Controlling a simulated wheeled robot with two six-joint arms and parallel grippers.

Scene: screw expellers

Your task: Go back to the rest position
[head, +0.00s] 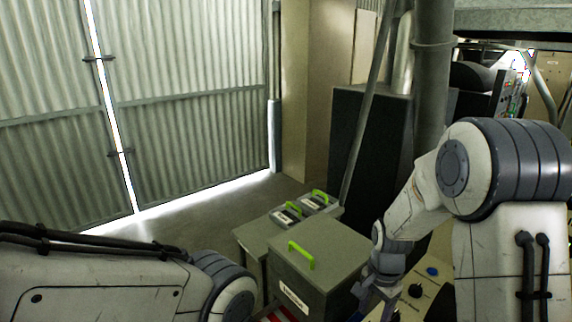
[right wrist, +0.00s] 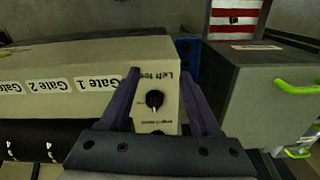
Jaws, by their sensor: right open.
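My right gripper (right wrist: 160,75) is open, its two dark fingers spread apart in the right wrist view. Beyond and between the fingers is a cream control panel (right wrist: 170,60) with a black knob (right wrist: 154,98) and upside-down print starting "Left". I cannot tell whether the fingers touch the panel. In the head view my right arm reaches down to the right gripper (head: 372,297), low beside a grey box with a green handle (head: 325,255). My left arm lies across the lower left; its gripper is out of view.
More grey boxes with green handles (head: 288,216) stand behind. A blue knob (head: 432,271) sits on the panel at lower right. A dark cabinet (head: 365,150) and a grey post (head: 432,70) stand behind my right arm. Open floor (head: 190,215) lies before the corrugated doors (head: 190,90).

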